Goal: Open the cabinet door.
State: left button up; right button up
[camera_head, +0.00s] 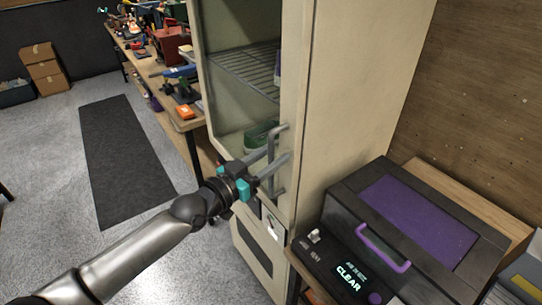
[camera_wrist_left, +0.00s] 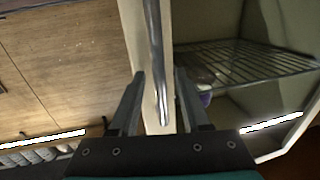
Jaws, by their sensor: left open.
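The tall cream cabinet (camera_head: 335,90) stands at the centre of the head view, with a wire shelf (camera_head: 250,68) showing through its front. I cannot tell whether clear glass covers that front. A grey vertical bar handle (camera_head: 279,178) is on the right side of the cabinet front. My left gripper (camera_head: 281,152) is open at the handle, its two fingers pointing at the cabinet. In the left wrist view the handle (camera_wrist_left: 156,45) runs down between the open fingers (camera_wrist_left: 159,75); contact is not clear. My right gripper is not in view.
A dark machine with a purple lid panel (camera_head: 418,222) and a "CLEAR" display stands right of the cabinet. A cluttered workbench (camera_head: 150,66) is behind at left. Open floor with a dark mat (camera_head: 125,160) lies left; cardboard boxes (camera_head: 45,72) stand far left.

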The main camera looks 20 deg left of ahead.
pick_arm(q)
grip_shut()
dwell(1.3)
